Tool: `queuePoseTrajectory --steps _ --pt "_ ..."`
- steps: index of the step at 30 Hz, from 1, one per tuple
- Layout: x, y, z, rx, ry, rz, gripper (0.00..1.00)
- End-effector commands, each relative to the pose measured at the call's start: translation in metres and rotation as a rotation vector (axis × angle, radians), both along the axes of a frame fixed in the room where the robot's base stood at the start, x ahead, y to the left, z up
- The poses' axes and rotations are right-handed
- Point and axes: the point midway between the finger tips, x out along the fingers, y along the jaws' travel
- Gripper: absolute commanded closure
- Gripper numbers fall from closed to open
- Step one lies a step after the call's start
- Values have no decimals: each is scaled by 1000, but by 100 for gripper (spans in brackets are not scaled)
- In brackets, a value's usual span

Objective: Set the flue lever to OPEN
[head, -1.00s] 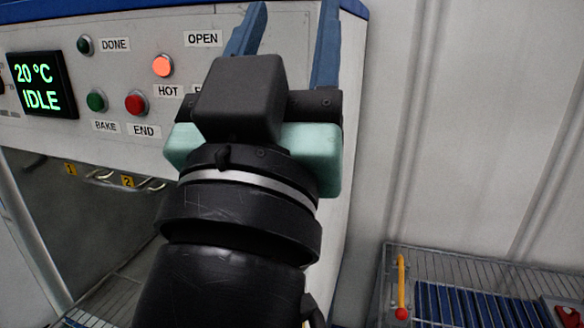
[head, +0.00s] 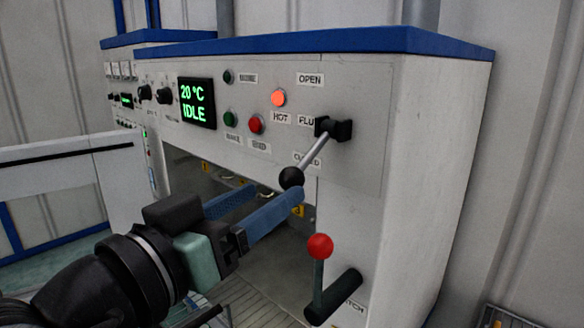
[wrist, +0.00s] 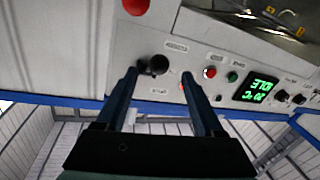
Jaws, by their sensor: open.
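The flue lever is a grey rod with a black ball knob (head: 291,178) on a black pivot (head: 333,128). The rod slants down and left from the pivot, with the knob beside the partly hidden CLOSED label (head: 306,159). The OPEN label (head: 310,79) is above the pivot. My gripper (head: 277,191) is open, its blue fingers just below the knob in the head view. In the wrist view the knob (wrist: 157,65) shows between the fingertips of my gripper (wrist: 158,73), nearer the left one. I cannot tell whether it lies inside the jaws.
A red-balled lever (head: 320,246) with a black handle stands below and right of my fingers. The oven's opening is behind my gripper. The display (head: 198,103) reads 20 °C IDLE, and the HOT lamp (head: 278,98) glows orange. A wire rack (head: 497,318) is at lower right.

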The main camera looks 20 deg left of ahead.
Motion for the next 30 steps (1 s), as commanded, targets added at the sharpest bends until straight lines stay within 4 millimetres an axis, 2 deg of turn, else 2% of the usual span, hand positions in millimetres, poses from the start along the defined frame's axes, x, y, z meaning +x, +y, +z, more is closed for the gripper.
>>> queuePoseTrajectory --steps 3,9,15,22,23,30 --pt "25 -5 3 -2 4 -3 30" --pt "53 -9 2 -1 1 -1 30" --pt "63 -10 0 0 -1 2 30" --pt "63 -10 0 1 -1 2 30" --pt "63 -10 0 1 -1 1 34" --pt "63 -10 0 1 -1 1 77"
